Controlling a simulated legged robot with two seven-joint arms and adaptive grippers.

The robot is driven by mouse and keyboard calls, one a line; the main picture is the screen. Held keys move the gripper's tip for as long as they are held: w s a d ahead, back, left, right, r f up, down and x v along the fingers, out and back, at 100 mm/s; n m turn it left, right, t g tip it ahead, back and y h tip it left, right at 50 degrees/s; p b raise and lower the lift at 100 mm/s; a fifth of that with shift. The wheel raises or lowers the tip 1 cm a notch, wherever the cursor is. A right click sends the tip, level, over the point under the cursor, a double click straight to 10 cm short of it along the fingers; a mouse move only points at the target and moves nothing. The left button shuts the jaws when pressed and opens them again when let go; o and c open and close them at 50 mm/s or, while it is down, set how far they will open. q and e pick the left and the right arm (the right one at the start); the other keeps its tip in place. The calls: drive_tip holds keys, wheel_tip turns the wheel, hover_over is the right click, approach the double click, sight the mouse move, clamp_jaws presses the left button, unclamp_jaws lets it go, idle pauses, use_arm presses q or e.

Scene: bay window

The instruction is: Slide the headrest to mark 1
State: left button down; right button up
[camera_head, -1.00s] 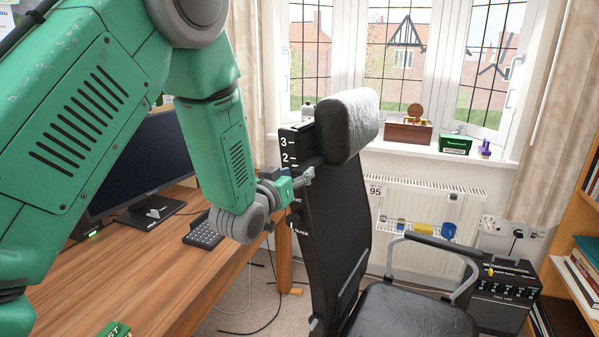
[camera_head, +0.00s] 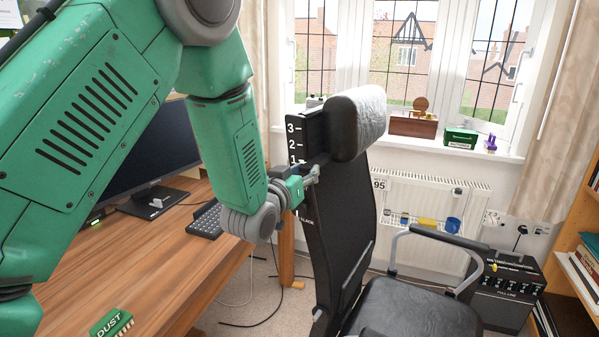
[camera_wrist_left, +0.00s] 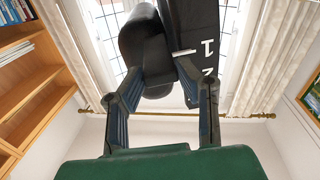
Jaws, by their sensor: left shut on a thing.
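The black and grey padded headrest (camera_head: 358,122) is on the office chair's back. It sits beside a black upright plate (camera_head: 311,125) with white marks 3, 2 and 1 from top to bottom. The headrest's lower end and bracket are about level with mark 1. In the left wrist view a pale pointer (camera_wrist_left: 184,53) lies near the figure 1 on the plate; I cannot tell if they line up exactly. My left gripper (camera_head: 312,176) is shut at the bracket just below the headrest, which also shows in the wrist view (camera_wrist_left: 150,48) between and beyond the fingers.
The wooden desk (camera_head: 170,262) with a monitor and keyboard (camera_head: 206,219) is left of the chair. The chair seat (camera_head: 405,305) and armrest (camera_head: 445,238) are below right. A radiator (camera_head: 440,200) stands under the window behind. A bookshelf (camera_head: 580,250) is at the far right.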

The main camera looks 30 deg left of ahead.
use_arm(q)
drive_tip(key=shift+w+d+f, duration=0.1)
drive_tip(key=shift+d, duration=0.8)
drive_tip(key=c, duration=1.5)
unclamp_jaws()
drive_tip(key=shift+d, duration=0.2)
drive_tip(key=o, duration=0.3)
drive_tip(key=shift+w+d+f+h, duration=0.1)
drive_tip(key=shift+w+d+h, duration=0.05)
drive_tip(key=shift+h, duration=0.15)
drive_tip(key=shift+a, duration=0.55)
use_arm(e)
drive_tip(key=shift+w+d+f, duration=0.1)
drive_tip(key=shift+w+d, duration=0.2)
drive_tip(key=shift+d, duration=0.05)
use_arm(q)
drive_tip(key=shift+d, duration=0.15)
use_arm(e)
drive_tip(key=shift+d, duration=0.1)
